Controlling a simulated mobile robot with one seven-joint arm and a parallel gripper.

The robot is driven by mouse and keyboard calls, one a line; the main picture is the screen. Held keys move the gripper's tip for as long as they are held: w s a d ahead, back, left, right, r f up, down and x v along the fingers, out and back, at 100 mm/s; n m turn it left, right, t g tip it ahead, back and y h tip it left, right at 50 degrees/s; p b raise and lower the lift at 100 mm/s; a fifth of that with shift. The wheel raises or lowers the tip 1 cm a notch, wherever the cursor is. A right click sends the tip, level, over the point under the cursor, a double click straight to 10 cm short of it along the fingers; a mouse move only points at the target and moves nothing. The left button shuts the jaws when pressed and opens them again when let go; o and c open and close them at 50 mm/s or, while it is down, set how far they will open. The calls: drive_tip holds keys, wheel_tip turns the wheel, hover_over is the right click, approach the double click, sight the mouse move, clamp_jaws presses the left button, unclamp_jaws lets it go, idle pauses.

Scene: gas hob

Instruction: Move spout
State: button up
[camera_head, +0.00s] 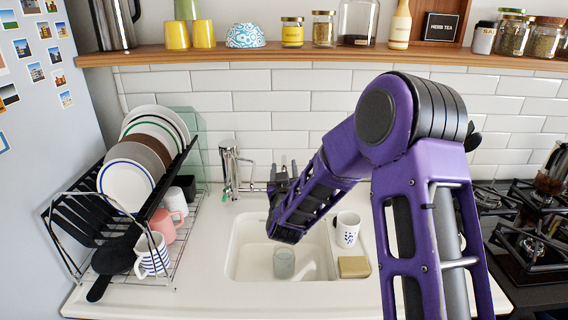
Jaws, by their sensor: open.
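The chrome tap (229,168) stands at the back left corner of the white sink. Its thin spout (254,188) reaches right from the tap body toward my gripper, low over the back rim of the sink. My gripper (281,174) is at the end of my purple arm, open, near the spout's right end. The arm's wrist hides part of the gripper and the spout's tip. I cannot tell whether the fingers touch the spout.
The sink (240,258) holds a glass (284,263). A patterned mug (347,230) and a sponge (354,267) sit right of it. A dish rack (185,240) with plates and mugs stands left. A gas hob (535,250) is at right. A wooden shelf (270,53) runs above.

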drive_tip(key=shift+w, duration=1.3)
clamp_jaws()
idle(0.5)
